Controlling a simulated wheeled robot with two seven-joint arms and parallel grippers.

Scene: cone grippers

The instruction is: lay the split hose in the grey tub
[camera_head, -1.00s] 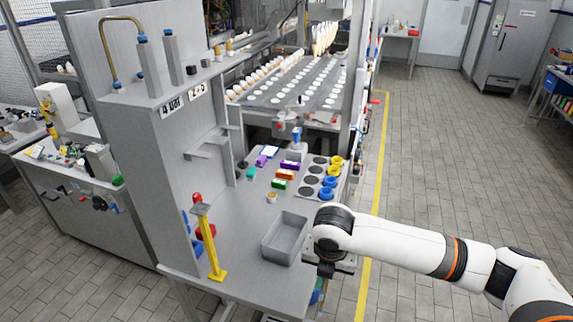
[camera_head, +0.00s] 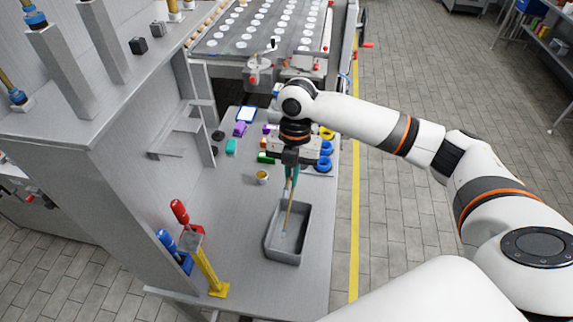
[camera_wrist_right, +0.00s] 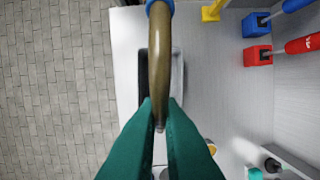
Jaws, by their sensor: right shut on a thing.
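The hose (camera_head: 288,215) is a tan-brown tube that hangs from my right gripper (camera_head: 291,183) over the grey tub (camera_head: 283,258) in the head view. Its lower end appears inside the tub's outline; I cannot tell whether it touches the floor of the tub. In the right wrist view the hose (camera_wrist_right: 160,65) has a blue end at the top edge, and the teal fingers (camera_wrist_right: 160,108) are shut on it. The tub (camera_wrist_right: 179,75) shows behind it, partly hidden by the hose. I cannot make out a split. My left gripper is not in view.
A yellow post (camera_head: 208,270) stands left of the tub, near red-handled (camera_head: 180,212) and blue-handled (camera_head: 168,240) tools. A small yellow-white cup (camera_head: 262,177) is behind the tub. Blue and yellow rings lie under my right arm. The bench between post and tub is clear.

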